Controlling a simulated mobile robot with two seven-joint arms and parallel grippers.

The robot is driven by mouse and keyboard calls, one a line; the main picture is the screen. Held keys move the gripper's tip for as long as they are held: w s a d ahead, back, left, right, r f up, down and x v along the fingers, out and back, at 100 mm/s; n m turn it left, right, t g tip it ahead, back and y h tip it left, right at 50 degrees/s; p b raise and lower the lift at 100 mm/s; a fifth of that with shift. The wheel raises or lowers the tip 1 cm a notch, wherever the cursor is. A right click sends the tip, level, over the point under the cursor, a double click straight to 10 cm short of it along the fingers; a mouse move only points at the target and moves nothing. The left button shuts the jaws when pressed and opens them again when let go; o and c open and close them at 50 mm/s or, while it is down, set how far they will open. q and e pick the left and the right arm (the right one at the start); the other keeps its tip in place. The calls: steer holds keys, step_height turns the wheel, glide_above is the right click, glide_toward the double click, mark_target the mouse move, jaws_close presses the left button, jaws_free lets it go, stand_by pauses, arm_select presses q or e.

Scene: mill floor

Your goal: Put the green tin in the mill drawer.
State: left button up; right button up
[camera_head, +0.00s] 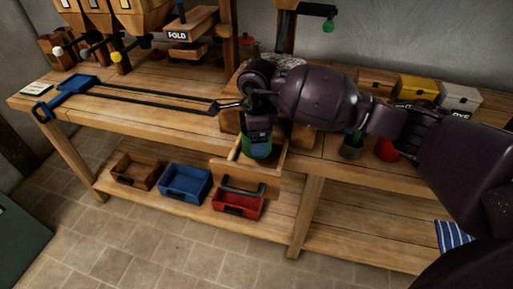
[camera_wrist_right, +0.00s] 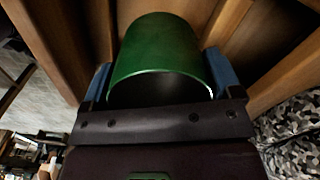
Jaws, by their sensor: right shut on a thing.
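The green tin (camera_head: 257,152) is at the open wooden mill drawer (camera_head: 245,178), which juts from the front of the bench with its dark handle facing out. My right gripper (camera_head: 258,138) reaches down over the drawer and is shut on the tin. In the right wrist view the tin (camera_wrist_right: 160,55) sits between the blue fingers of the gripper (camera_wrist_right: 160,78), with wooden walls on both sides. The tin's lower end is hidden, so I cannot tell whether it touches the drawer floor. My left gripper is not in view.
A brown box (camera_head: 137,170), a blue box (camera_head: 186,182) and a red box (camera_head: 238,205) stand on the lower shelf. Brown, yellow (camera_head: 416,88) and white boxes stand at the back right.

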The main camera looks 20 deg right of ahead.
steer(key=shift+f, duration=0.45)
step_height(320, 180, down, 3)
steer(key=shift+f, duration=0.35)
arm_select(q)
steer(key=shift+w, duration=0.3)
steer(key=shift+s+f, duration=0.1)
arm_select(e)
steer(key=shift+f, duration=0.1)
